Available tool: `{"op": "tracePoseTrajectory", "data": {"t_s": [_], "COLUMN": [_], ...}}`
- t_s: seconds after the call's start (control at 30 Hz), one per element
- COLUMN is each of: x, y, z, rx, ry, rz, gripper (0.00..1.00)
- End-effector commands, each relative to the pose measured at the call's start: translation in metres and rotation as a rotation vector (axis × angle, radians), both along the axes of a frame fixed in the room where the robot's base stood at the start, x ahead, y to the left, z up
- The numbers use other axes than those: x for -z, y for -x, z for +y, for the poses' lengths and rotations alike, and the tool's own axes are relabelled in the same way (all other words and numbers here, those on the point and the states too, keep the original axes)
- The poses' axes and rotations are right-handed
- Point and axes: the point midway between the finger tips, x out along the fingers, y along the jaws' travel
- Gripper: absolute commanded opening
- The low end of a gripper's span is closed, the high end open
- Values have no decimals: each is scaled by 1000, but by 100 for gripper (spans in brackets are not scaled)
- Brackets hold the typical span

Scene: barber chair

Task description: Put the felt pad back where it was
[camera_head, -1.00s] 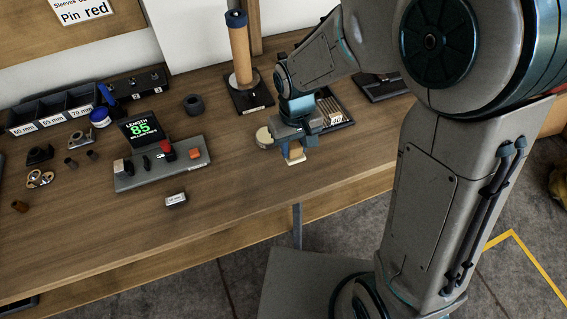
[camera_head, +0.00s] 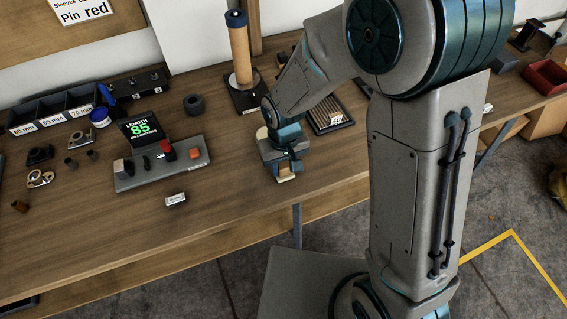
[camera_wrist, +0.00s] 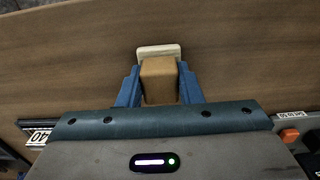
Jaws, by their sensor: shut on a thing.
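The felt pad (camera_wrist: 159,51) looks like a cream slab with rounded corners, joined to or lying against a tan block (camera_wrist: 159,80). In the wrist view my gripper (camera_wrist: 158,88) is shut on the tan block, with a blue finger on each side. In the head view my gripper (camera_head: 287,172) is over the front part of the bench, right of the grey control panel, and a bit of the pale pad (camera_head: 287,179) shows below it. I cannot tell whether the pad touches the bench.
The wooden bench (camera_head: 235,190) is clear around the gripper. A slatted tray marked 40 (camera_head: 330,115) and an upright orange-brown cylinder (camera_head: 240,50) stand behind.

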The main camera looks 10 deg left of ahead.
Motion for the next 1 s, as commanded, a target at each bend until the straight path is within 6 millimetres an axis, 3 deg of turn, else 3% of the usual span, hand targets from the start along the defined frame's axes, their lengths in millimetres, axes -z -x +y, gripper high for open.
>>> {"op": "tracePoseTrajectory", "data": {"t_s": [0.03, 0.1, 0.53, 1.0], "x": [1, 1, -9, -100], "y": [0, 0, -1, -1], "z": [0, 0, 0, 0], "rx": [0, 0, 1, 0], "ry": [0, 0, -1, -2], "rz": [0, 0, -2, -3], "gripper": [41, 54, 54, 54]}}
